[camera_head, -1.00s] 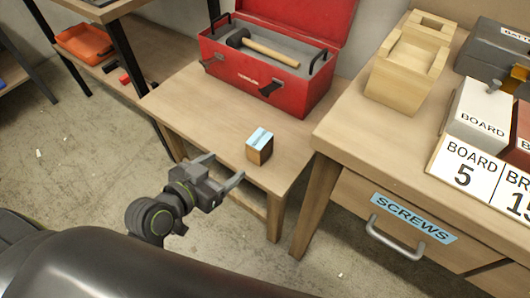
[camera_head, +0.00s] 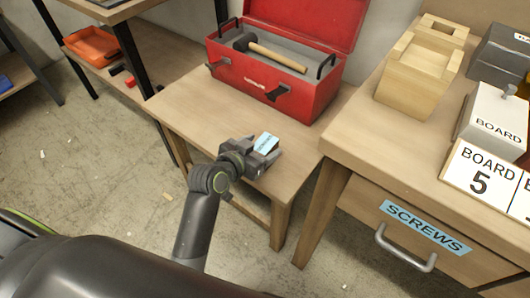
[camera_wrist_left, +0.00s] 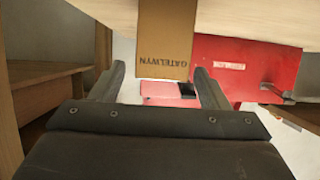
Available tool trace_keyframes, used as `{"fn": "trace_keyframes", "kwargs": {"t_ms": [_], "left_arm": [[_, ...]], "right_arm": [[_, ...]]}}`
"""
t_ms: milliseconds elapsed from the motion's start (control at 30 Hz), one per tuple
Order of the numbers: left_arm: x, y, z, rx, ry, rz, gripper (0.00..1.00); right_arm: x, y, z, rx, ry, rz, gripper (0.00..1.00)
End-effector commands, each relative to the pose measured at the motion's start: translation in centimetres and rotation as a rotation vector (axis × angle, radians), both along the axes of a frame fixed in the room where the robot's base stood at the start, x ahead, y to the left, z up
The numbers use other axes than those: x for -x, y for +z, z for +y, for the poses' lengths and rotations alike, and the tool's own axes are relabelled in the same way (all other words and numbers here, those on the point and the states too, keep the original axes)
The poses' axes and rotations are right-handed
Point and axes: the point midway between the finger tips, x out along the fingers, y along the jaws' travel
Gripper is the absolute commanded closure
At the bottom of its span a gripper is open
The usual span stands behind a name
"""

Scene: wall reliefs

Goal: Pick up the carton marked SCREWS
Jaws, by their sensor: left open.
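The small brown carton has a light-blue top label (camera_head: 266,142) and stands on the low wooden table; the label's print is too small to read surely. My left gripper (camera_head: 262,152) is at the carton, its open fingers on either side and hiding much of its body. In the left wrist view, the carton's brown face (camera_wrist_left: 163,40), marked GATELWYN, lies ahead between the open fingertips (camera_wrist_left: 160,74), with gaps on both sides. My right gripper is not in view.
An open red toolbox (camera_head: 262,85) with a hammer stands behind the carton. To the right is a higher bench (camera_head: 370,140) with a drawer labelled SCREWS (camera_head: 424,226), a wooden holder (camera_head: 420,68) and a BOARD box (camera_head: 492,118). The low table's left part (camera_head: 185,110) is clear.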

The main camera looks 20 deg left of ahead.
Motion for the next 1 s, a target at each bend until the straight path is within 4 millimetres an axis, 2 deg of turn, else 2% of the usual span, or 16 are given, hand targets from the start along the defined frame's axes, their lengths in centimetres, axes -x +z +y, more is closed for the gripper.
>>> {"fn": "trace_keyframes", "kwargs": {"t_ms": [100,200,467,867,1000], "left_arm": [[-1.5,-0.7,-0.4,0.001,0.001,-0.001,0.31],[-2.1,-1.0,-0.6,0.001,0.001,-0.001,0.31],[-2.2,-1.0,-0.6,0.0,0.002,0.0,0.32],[-2.2,-1.0,-0.6,0.0,0.002,0.0,0.85],[-2.2,-0.9,-0.6,0.001,0.002,-0.002,0.85]], "right_arm": [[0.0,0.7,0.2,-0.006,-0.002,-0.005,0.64],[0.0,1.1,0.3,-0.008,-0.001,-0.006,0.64],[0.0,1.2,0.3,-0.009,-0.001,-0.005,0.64],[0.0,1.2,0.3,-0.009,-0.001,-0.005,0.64],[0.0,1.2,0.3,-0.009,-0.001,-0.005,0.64]]}}
